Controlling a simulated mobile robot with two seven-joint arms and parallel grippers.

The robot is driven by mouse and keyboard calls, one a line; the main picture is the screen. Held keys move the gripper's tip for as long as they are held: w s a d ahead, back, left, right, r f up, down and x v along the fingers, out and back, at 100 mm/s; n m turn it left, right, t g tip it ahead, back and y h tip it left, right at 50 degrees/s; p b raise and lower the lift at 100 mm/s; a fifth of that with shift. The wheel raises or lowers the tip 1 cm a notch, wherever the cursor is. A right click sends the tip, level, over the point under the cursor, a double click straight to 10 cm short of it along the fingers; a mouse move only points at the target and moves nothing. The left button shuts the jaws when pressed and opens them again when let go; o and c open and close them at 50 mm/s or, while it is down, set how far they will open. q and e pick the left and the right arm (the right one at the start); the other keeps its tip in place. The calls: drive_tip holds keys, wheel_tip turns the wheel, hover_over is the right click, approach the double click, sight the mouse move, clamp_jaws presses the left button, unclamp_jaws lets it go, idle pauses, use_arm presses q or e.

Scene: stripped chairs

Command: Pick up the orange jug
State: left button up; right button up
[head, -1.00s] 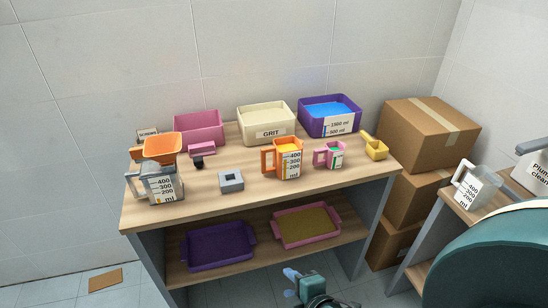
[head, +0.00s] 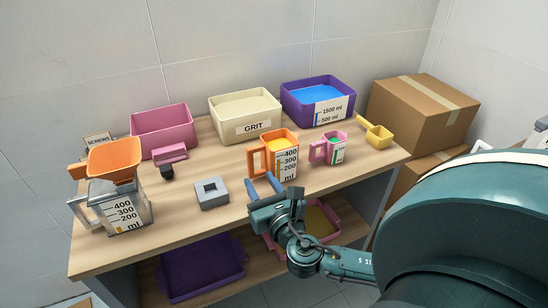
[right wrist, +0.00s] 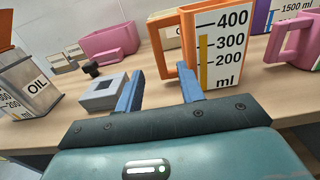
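The orange jug (head: 273,152) stands upright near the front middle of the wooden table. It has a white scale panel, yellow contents and a square handle on its left side. My right gripper (head: 264,184) is just in front of the jug, at the table's front edge. In the right wrist view the two blue fingers (right wrist: 160,78) are spread apart with nothing between them. The jug (right wrist: 217,48) is just beyond them there, its handle ahead of the gap and its body at the right finger. My left gripper is out of view.
A pink jug (head: 329,149) and yellow scoop (head: 378,137) stand right of the orange jug. A grey square block (head: 211,193) and a clear jug with an orange funnel (head: 115,158) are left. Bins, including a cream one marked GRIT (head: 250,117), line the back.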

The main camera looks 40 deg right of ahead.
sight(251, 168)
drive_tip(key=x, duration=0.7)
drive_tip(key=shift+c, duration=0.6)
clamp_jaws()
